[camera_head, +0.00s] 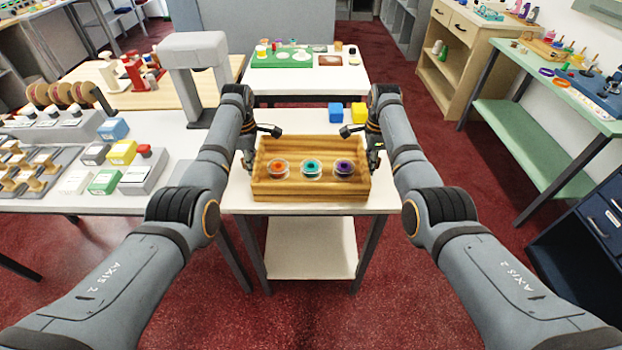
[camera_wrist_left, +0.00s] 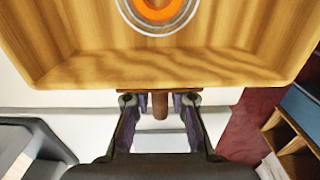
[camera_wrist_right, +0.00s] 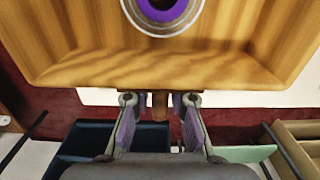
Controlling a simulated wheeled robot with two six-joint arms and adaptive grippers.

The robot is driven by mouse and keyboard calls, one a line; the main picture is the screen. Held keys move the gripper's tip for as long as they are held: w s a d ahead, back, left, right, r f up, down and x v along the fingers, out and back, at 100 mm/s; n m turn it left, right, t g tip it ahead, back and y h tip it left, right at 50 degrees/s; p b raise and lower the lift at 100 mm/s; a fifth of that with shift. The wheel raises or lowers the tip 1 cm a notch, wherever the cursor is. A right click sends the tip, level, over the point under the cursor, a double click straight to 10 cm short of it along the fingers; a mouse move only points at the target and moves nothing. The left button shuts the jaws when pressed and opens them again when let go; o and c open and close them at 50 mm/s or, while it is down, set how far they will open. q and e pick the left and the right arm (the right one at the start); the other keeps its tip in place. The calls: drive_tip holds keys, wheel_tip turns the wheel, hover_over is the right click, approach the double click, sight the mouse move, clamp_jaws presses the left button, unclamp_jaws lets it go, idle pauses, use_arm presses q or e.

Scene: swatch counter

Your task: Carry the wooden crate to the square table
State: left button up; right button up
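The wooden crate (camera_head: 312,192) is a shallow open tray on a white-topped table (camera_head: 240,190) in front of me. It holds three round clear dishes with orange (camera_head: 279,167), teal (camera_head: 311,167) and purple (camera_head: 344,167) contents. My left gripper (camera_head: 258,146) is at its left end and my right gripper (camera_head: 366,146) at its right end. In the left wrist view a brown handle (camera_wrist_left: 160,106) sticks out between spread fingers, with gaps beside it. The right wrist view shows a similar handle (camera_wrist_right: 160,106) between spread fingers, also with gaps. I cannot tell which table is the square one.
A yellow block (camera_head: 358,112) and a blue block (camera_head: 335,112) stand behind the crate. Farther back is a white table (camera_head: 350,80) with a green board (camera_head: 270,62). A crowded counter (camera_head: 205,145) adjoins on the left. Red floor (camera_head: 440,150) is clear on the right.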

use_arm(q)
drive_tip(key=shift+o, duration=1.1)
drive_tip(key=shift+r, duration=0.15)
use_arm(e)
drive_tip(key=shift+o, duration=1.1)
drive_tip(key=shift+r, duration=0.15)
use_arm(q)
wheel_tip(320, 180, up, 12)
use_arm(e)
wheel_tip(320, 180, up, 12)
